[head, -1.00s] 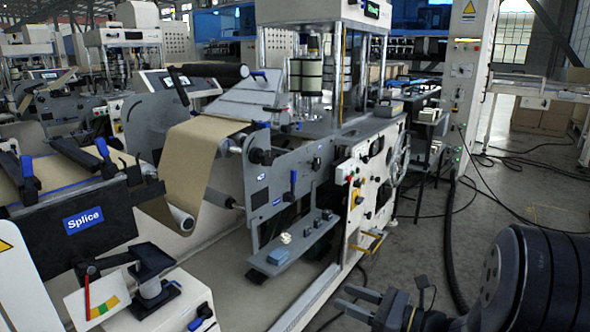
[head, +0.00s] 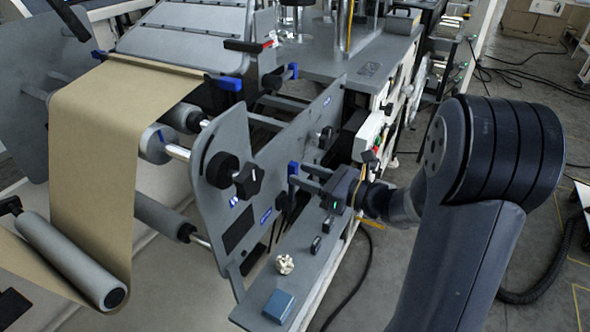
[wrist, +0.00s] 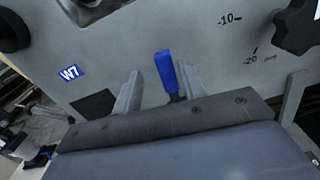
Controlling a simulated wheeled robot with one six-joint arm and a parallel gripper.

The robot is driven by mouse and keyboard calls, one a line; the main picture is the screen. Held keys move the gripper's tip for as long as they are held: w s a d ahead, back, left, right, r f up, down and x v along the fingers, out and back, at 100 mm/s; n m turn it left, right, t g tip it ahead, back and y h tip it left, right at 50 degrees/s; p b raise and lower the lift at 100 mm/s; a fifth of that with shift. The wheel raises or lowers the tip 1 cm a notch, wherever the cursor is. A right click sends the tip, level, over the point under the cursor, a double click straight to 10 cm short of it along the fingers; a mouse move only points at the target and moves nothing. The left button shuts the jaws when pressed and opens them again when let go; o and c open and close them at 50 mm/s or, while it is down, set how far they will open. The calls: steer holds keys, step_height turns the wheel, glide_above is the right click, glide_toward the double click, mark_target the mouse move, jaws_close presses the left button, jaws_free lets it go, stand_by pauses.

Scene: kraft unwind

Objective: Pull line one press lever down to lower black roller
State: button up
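A small upright lever with a blue handle (head: 292,169) stands on the grey side plate of the machine. In the wrist view the blue handle (wrist: 165,70) rises between my two fingers, closer to the right one. My gripper (head: 304,178) is open, with its fingertips at the lever and pointing toward the plate. I cannot tell whether either finger touches the handle. The black roller is not clearly in view; a dark arm (head: 68,18) shows at the upper left edge, above the brown paper web (head: 95,130).
The grey side plate (head: 215,165) carries black knobs (head: 248,181) near my gripper. A lower shelf (head: 310,270) holds a blue block (head: 279,305) and a crumpled pale piece (head: 284,264). A W7 label (wrist: 69,73) shows in the wrist view.

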mark_target(297, 169)
steer(key=x, duration=0.3)
steer(key=shift+w+d, duration=0.15)
steer(key=shift+w, duration=0.2)
steer(key=shift+w+a, duration=0.25)
steer(key=shift+a, duration=0.2)
steer(key=shift+c, duration=0.2)
jaws_close()
